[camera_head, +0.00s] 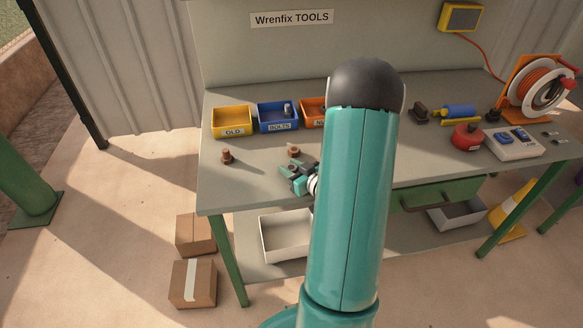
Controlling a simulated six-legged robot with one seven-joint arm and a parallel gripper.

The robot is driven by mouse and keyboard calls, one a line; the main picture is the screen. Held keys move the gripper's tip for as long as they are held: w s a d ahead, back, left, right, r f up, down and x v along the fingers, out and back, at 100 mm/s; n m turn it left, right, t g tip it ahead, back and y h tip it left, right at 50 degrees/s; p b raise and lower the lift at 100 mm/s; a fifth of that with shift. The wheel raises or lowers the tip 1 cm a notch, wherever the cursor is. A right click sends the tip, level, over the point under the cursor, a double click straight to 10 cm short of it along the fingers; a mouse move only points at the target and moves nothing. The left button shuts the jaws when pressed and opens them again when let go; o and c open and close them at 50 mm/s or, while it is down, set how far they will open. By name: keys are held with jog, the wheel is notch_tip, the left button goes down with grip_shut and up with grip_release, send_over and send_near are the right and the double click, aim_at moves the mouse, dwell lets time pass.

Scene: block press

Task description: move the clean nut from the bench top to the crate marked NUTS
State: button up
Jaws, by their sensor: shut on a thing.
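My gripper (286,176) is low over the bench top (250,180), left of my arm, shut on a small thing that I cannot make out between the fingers. I cannot pick out a clean nut for certain. A rusty brown piece (294,151) sits just behind the gripper, apart from it as far as I can tell. Another rusty brown piece (227,157) stands at the left of the bench. An orange crate (312,114) is at the back; my arm covers most of its label, and only an N-like start shows.
A yellow crate marked OLD (232,133) and a blue crate marked BOLTS (279,127) stand left of the orange one. A cable reel (540,88), red tin (466,137) and grey switch box (514,143) are at the right. My arm hides the bench middle.

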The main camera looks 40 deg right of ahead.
jog(key=o, duration=1)
jog(key=shift+r, duration=0.1)
jog(key=v, duration=1.1)
jog(key=shift+s+r, duration=0.2)
jog(key=shift+r, duration=0.15)
jog(key=w+a+r+g+h, duration=0.4)
jog(key=w+a+r+g, duration=0.35)
jog(key=r, duration=0.55)
jog(key=shift+y, duration=0.9)
jog(key=a+r, duration=0.1)
jog(key=a, duration=0.3)
jog(key=s+a+r, duration=0.1)
jog(key=a+r, duration=0.1)
jog(key=a, duration=0.2)
jog(key=a+r, duration=0.1)
jog(key=a, duration=0.3)
jog(key=shift+s+r, duration=0.35)
jog(key=shift+o, duration=0.6)
jog(key=s+a+r+g+y, duration=0.2)
jog(key=s+a+y, duration=0.1)
jog(key=s+a, duration=0.6)
jog(key=a, duration=0.4)
jog(key=shift+s+n+g+y, duration=0.3)
jog(key=shift+s+n+g, duration=0.05)
jog(key=shift+n, duration=0.05)
